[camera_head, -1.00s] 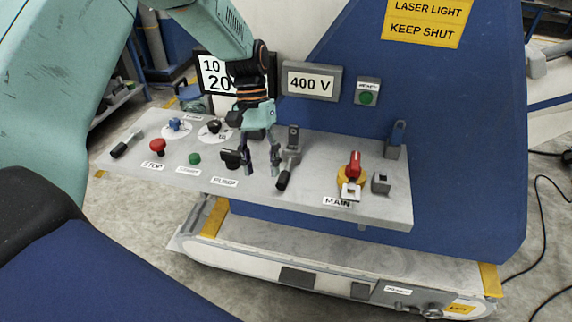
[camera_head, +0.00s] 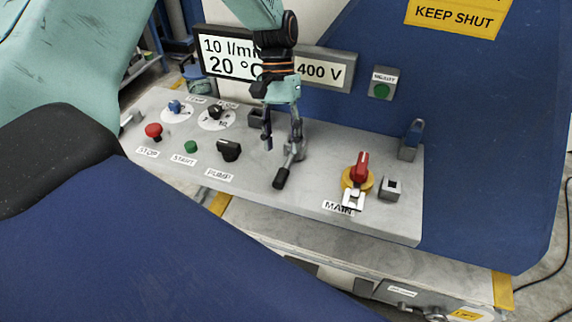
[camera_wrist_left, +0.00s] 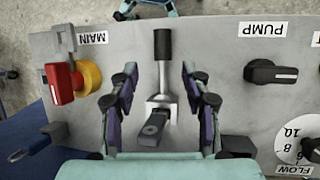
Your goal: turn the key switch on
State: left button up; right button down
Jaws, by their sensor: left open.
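No part is labelled as a key switch, and I cannot tell for sure which one it is. The grey control panel (camera_head: 240,185) carries a metal fitting with a black handle (camera_head: 282,178), which also shows in the left wrist view (camera_wrist_left: 163,45). My left gripper (camera_head: 282,145) is open and points down at this fitting. In the left wrist view my left gripper's fingers (camera_wrist_left: 159,75) stand apart on both sides of it, with a grey block (camera_wrist_left: 153,128) between them. I cannot tell whether they touch it. In the head view a finger hides part of the fitting. My right gripper is not in view.
The black PUMP knob (camera_head: 229,150), green START button (camera_head: 190,147) and red STOP button (camera_head: 153,131) are to the left.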

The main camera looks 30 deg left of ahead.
aim_at(280, 173)
pick_arm(q)
jog(key=s+f, duration=0.3)
jog(key=shift+d+f, duration=0.2)
jog(key=shift+d, duration=0.05)
jog(key=f, duration=0.1)
jog(key=d+f, duration=0.1)
jog(key=f, duration=0.1)
jog(key=shift+w+d, duration=0.1)
jog(key=shift+s+r, duration=0.15)
jog(key=shift+s, duration=0.25)
jog(key=shift+c, duration=0.8)
jog(key=shift+w, duration=0.35)
jog(key=c, duration=0.4)
jog(key=shift+s, duration=0.15)
grip_shut()
